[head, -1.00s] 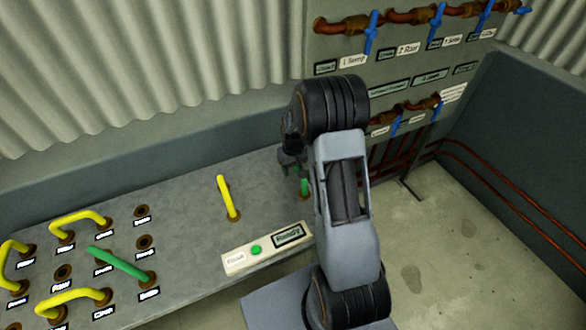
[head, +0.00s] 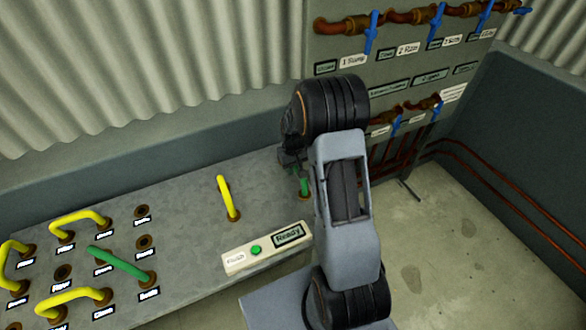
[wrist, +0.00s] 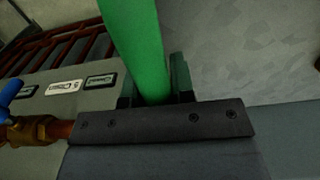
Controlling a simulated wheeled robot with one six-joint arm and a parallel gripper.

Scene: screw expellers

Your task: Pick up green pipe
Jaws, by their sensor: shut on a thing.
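A green pipe (head: 304,185) stands at the right end of the grey bench, its foot by a rusty fitting. My gripper (head: 297,162) is at its upper part, partly hidden by my arm. In the wrist view the green pipe (wrist: 137,45) runs between the two dark fingers of my gripper (wrist: 155,88), which are shut on it.
Several yellow pipes, one upright (head: 228,198), and labelled sockets are on the bench (head: 190,190). A panel with a green button (head: 256,250) is at the bench's front edge. Blue-handled valves (head: 372,32) are on the wall panel behind. The floor at right is clear.

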